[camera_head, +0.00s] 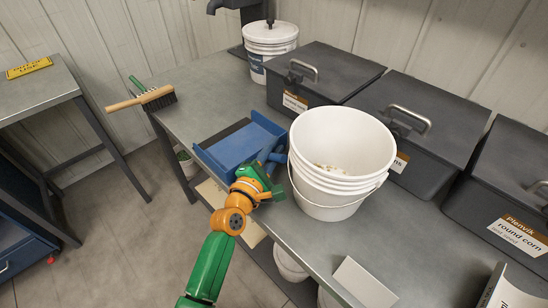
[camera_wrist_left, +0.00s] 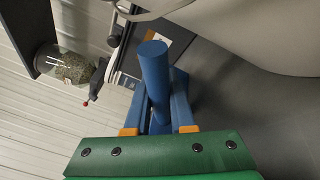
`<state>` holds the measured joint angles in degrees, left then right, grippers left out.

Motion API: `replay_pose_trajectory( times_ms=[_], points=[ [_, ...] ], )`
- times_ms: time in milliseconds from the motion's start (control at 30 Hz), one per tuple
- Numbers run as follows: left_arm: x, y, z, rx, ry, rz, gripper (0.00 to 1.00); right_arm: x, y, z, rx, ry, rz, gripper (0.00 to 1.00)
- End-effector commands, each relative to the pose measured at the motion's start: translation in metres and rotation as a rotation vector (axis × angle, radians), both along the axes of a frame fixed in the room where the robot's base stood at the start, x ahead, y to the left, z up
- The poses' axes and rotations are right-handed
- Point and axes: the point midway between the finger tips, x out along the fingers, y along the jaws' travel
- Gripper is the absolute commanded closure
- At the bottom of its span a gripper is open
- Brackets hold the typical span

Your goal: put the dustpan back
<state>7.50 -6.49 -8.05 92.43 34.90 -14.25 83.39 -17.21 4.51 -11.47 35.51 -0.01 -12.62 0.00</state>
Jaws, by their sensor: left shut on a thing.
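The blue dustpan (camera_head: 240,144) is at the front edge of the grey workbench, left of the large white bucket. Its open side faces left and its handle points toward the bucket. My left gripper (camera_head: 270,170) is at the handle, close beside the bucket. In the left wrist view the blue handle (camera_wrist_left: 156,80) stands between the fingers of my left gripper (camera_wrist_left: 160,125), which is shut on it. I cannot tell whether the pan touches the bench. My right gripper is not in view.
The white bucket (camera_head: 330,190) stands right beside my left gripper. A brush (camera_head: 150,97) lies on the bench's far left corner, its wooden handle overhanging. Dark lidded bins (camera_head: 320,72) line the back. A white lidded pail (camera_head: 270,40) stands behind. Bare bench lies left of the dustpan.

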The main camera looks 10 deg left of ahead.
Motion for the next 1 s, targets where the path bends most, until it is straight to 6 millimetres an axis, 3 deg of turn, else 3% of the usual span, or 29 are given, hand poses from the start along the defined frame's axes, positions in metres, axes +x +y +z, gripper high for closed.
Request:
replay_pose_trajectory(
  times_ms=[200, 233, 333, 667, 767, 1000],
  points=[
    [0.000, 0.000, 0.001, 0.001, -0.001, 0.001, 1.00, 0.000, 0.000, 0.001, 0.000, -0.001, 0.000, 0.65],
    [0.000, 0.000, 0.001, 0.000, 0.000, 0.000, 0.73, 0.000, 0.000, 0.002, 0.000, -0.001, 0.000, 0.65],
    [0.000, 0.000, 0.002, 0.001, -0.001, 0.001, 0.48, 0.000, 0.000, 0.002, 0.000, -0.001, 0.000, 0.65],
    [-0.003, 0.001, 0.003, 0.001, -0.001, 0.001, 0.48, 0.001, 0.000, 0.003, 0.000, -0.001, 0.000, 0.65],
    [-0.017, 0.006, 0.002, 0.001, 0.000, 0.002, 0.48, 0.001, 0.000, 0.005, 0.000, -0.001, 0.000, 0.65],
    [-0.073, 0.023, 0.001, 0.002, 0.001, 0.001, 0.48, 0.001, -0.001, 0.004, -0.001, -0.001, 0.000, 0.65]
  ],
)
